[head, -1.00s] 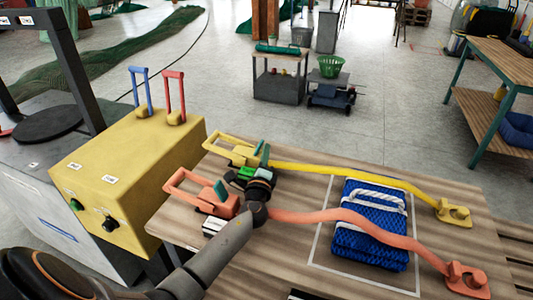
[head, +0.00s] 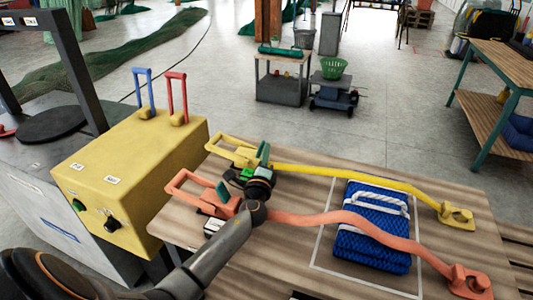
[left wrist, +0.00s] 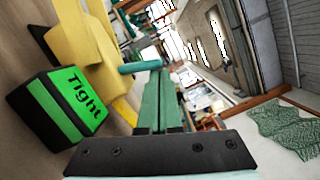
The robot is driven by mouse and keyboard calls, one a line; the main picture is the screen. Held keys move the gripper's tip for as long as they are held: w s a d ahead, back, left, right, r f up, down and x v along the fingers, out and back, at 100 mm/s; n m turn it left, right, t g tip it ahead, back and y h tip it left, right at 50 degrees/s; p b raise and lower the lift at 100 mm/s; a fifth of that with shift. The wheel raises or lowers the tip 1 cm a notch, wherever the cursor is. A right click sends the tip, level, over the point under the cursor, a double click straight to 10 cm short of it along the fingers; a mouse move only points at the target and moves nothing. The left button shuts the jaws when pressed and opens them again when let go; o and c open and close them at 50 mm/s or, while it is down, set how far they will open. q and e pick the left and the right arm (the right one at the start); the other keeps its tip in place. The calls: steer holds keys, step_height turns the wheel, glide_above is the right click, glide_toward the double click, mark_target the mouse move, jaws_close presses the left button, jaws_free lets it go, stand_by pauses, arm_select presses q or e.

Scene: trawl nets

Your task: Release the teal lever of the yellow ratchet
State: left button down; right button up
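The yellow ratchet (head: 232,150) is at the far left end of the yellow strap on the wooden table. Its teal lever (head: 263,152) stands up at its right side. In the left wrist view the teal lever (left wrist: 140,67) lies just past the fingertips; I cannot tell whether they touch. A green block marked "Tight" (left wrist: 75,92) is beside the yellow body. My left gripper (head: 252,172) is close to the ratchet, and its fingers (left wrist: 160,85) are together with nothing seen between them. My right gripper is not in view.
The orange ratchet (head: 210,195) with its own teal lever lies just nearer, beside my left arm. A yellow box (head: 130,170) with blue and red handles stands left.

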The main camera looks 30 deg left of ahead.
arm_select(q)
steer(key=shift+a+r, duration=0.1)
steer(key=shift+a, duration=0.05)
steer(key=shift+s+a+r, duration=0.25)
steer(key=shift+a+r, duration=0.2)
steer(key=shift+a, duration=0.3)
steer(key=shift+a+n, duration=0.1)
steer(key=shift+n, duration=0.4)
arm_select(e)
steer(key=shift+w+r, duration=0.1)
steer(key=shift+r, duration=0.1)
arm_select(q)
steer(key=shift+r, duration=0.1)
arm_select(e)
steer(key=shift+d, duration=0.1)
